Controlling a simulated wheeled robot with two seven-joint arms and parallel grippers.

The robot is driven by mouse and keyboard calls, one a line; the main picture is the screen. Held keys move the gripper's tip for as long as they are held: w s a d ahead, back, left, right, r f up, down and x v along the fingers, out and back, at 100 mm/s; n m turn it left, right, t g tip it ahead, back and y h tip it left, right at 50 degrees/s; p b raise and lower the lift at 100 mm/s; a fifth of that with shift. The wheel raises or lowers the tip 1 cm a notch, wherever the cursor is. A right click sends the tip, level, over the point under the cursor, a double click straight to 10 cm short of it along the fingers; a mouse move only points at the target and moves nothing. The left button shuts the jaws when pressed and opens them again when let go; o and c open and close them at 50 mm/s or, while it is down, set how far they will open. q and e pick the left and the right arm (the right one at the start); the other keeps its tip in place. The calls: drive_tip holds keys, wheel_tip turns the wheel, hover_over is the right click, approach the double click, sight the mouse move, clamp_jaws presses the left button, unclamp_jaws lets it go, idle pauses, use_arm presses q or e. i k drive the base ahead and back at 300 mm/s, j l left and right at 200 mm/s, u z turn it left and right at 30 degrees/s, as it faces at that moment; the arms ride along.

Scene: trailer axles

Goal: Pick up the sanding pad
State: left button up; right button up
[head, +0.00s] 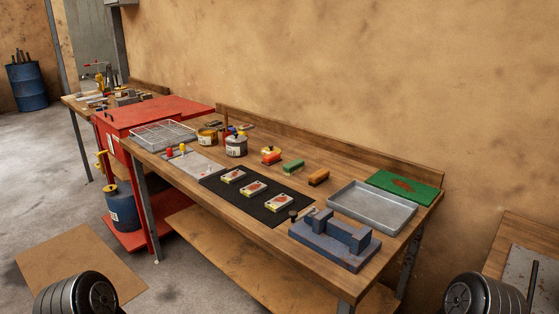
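Two small blocks lie near the back of the wooden workbench (262,231). One is a green block (292,167), the other a brown-orange block (318,177). Either could be the sanding pad; I cannot tell which at this size. Both lie apart from each other on bare wood, with nothing covering them. Neither of my grippers is in view. Dark rounded parts at the bottom left and bottom right corners look like my own arms, away from the bench top.
A black mat (286,212) bears three small white-framed pieces. A blue-grey fixture (330,252) stands at the front right. An empty metal tray (352,210) and a green mat (427,194) lie right. Cans, including a grey one (236,148), and a wire basket (143,139) stand left.

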sight(270, 160)
drive_tip(key=j+z, duration=0.15)
drive_tip(key=z, duration=0.3)
drive_tip(key=i+j+z, duration=0.1)
drive_tip(key=z, duration=0.4)
drive_tip(key=j+z, duration=0.2)
drive_tip(key=z, duration=0.25)
drive_tip(key=j+z, duration=0.2)
drive_tip(key=j, duration=0.25)
drive_tip(key=k+j+z, duration=0.15)
drive_tip(key=j, duration=0.25)
drive_tip(key=k+j+z, duration=0.2)
drive_tip(key=j, duration=0.2)
drive_tip(key=j+z, duration=0.15)
drive_tip(key=j, duration=0.3)
drive_tip(key=k+j+z, duration=0.2)
drive_tip(key=j, duration=0.15)
drive_tip(key=k+j+z, duration=0.15)
drive_tip(key=j, duration=0.2)
drive_tip(key=k+j+z, duration=0.2)
drive_tip(key=j, duration=0.15)
drive_tip(key=k+j, duration=0.3)
drive_tip(key=j, duration=0.15)
drive_tip(key=k+j, duration=0.25)
drive_tip(key=j, duration=0.2)
drive_tip(key=k+j, duration=0.3)
drive_tip(key=j, duration=0.15)
drive_tip(key=k+j, duration=0.25)
drive_tip(key=j, duration=0.2)
